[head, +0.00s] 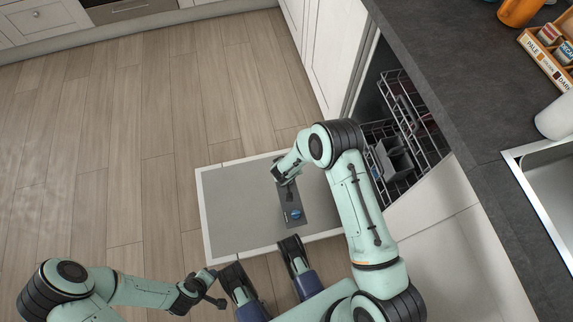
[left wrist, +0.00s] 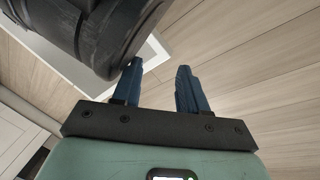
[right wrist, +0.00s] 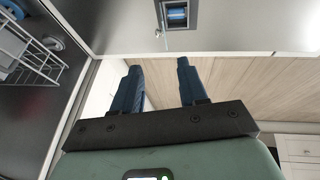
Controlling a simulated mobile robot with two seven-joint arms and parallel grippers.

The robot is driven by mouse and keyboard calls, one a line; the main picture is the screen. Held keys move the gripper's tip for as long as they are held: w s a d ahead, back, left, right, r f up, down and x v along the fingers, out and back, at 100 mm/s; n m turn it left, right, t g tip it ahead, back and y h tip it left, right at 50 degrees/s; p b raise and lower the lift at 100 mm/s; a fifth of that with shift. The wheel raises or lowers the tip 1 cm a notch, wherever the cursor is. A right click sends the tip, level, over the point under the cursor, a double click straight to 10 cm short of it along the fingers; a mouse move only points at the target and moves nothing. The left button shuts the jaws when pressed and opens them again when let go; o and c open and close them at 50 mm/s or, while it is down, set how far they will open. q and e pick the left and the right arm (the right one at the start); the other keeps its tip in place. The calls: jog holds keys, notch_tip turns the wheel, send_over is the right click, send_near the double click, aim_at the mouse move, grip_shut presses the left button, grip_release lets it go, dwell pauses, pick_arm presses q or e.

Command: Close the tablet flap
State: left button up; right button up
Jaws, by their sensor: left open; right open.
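The dishwasher door (head: 232,210) lies folded down flat, with a grey inner face and white edges. A dark grey dispenser (head: 300,222) sits in it with a blue tablet (head: 296,214) showing, so the compartment is uncovered. The right wrist view shows the tablet (right wrist: 177,14) at the top edge. A thin piece (right wrist: 160,22) beside it looks like the raised flap seen edge-on, but I cannot be sure. My right gripper (head: 287,182) is open and empty above the door by the dispenser's far end. My left gripper (head: 219,288) is open and empty, off the door's near-left corner.
Wire racks (head: 405,115) sit inside the open dishwasher at right. The slate worktop (head: 440,60) with a sink (head: 550,185) is above it. Wooden floor (head: 100,150) lies open at left. White cabinets (head: 325,50) stand beyond the door.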

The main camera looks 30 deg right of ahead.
jog(key=b+x, duration=0.4)
jog(key=x, duration=0.8)
jog(key=shift+s+b, duration=0.25)
jog(key=shift+b, duration=0.05)
pick_arm(q)
jog(key=s+a+f+g, duration=0.1)
jog(key=s+f+g, duration=0.2)
jog(key=s+f, duration=0.3)
jog(key=shift+s+a+f+n+g, duration=0.15)
jog(key=shift+s+f+n+g, duration=0.2)
jog(key=shift+s, duration=1.7)
pick_arm(e)
jog(key=shift+w+d+f, duration=0.15)
jog(key=shift+w+f, duration=0.05)
jog(key=shift+f, duration=0.25)
